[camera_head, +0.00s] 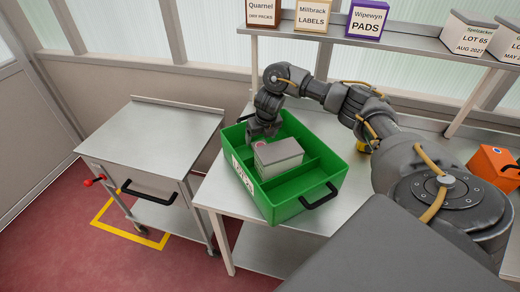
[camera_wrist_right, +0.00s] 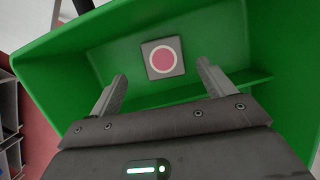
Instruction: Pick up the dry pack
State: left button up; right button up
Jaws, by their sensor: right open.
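A grey box with a pale front (camera_head: 280,160) sits in the green crate (camera_head: 318,197); I take it to be the dry pack, though no name is readable on it. A reddish round mark shows at its left end. My right gripper (camera_head: 262,132) is over the crate, close above and behind the box's left end. In the right wrist view, my right gripper (camera_wrist_right: 160,75) is open, fingers apart with nothing between them. My left gripper is not in view.
The crate stands on a metal table (camera_head: 217,190), with dividers inside and a black handle (camera_head: 320,197). A metal cart (camera_head: 150,135) stands to the left. A shelf (camera_head: 400,43) with labelled boxes runs behind. An orange case (camera_head: 492,168) is at the right.

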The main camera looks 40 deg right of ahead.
aim_at(261, 144)
jog(key=shift+f, duration=0.15)
jog(key=x, duration=0.3)
jog(key=p+x, duration=0.1)
jog(key=shift+d+f, duration=0.3)
jog(key=shift+f, duration=0.15)
jog(key=shift+c, duration=0.4)
jog(key=c, duration=1)
jog(key=shift+r, duration=0.1)
